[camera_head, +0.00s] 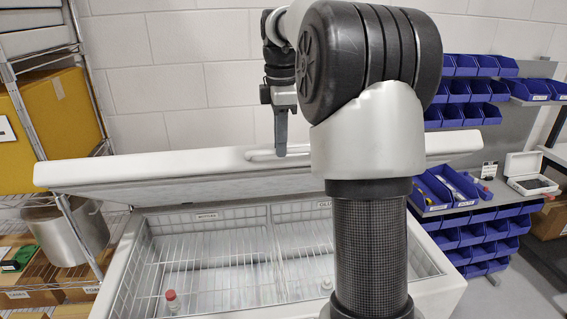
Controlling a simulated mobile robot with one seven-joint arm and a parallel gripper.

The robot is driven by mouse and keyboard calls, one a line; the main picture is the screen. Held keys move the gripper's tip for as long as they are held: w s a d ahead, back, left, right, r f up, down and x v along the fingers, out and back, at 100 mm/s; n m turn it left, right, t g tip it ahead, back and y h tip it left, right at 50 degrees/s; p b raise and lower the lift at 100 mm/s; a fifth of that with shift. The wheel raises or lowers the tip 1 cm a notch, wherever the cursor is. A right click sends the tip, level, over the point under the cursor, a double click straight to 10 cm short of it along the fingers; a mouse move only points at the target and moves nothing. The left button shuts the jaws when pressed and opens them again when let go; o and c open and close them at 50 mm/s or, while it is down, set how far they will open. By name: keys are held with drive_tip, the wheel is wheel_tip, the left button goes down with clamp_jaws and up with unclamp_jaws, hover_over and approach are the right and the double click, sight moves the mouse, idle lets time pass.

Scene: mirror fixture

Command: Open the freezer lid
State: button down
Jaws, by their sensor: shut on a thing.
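The white freezer lid (130,172) stands raised over the chest freezer (130,262), with its front edge lifted and the wire baskets inside showing. A long handle (262,155) runs along the lid's front edge. My gripper (281,150) points down at the handle and is shut on it. My arm hides the right part of the handle and part of the freezer. A small bottle with a red cap (171,300) is in the left basket (200,265).
A wire shelf with cardboard boxes (60,105) and a metal pot (65,235) stands close on the left. Blue bins (465,90) and a white open case (530,175) are on the right. A white block wall (180,75) is behind.

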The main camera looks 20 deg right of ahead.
drive_tip(key=shift+w+d+r, duration=0.15)
drive_tip(key=shift+w, duration=0.35)
drive_tip(key=shift+w+d+r, duration=0.15)
drive_tip(key=shift+w, duration=0.3)
drive_tip(key=c, duration=1.9)
unclamp_jaws()
drive_tip(key=shift+w+f, duration=0.1)
drive_tip(key=shift+c, duration=0.2)
drive_tip(key=shift+o, duration=0.9)
drive_tip(key=shift+w+d+f, duration=0.15)
drive_tip(key=shift+w, duration=0.2)
drive_tip(key=shift+s, duration=0.15)
drive_tip(key=shift+r, duration=0.35)
wheel_tip(320, 180, up, 12)
drive_tip(key=shift+s+a+f, duration=0.15)
drive_tip(key=shift+s+a, duration=0.05)
drive_tip(key=shift+s, duration=0.2)
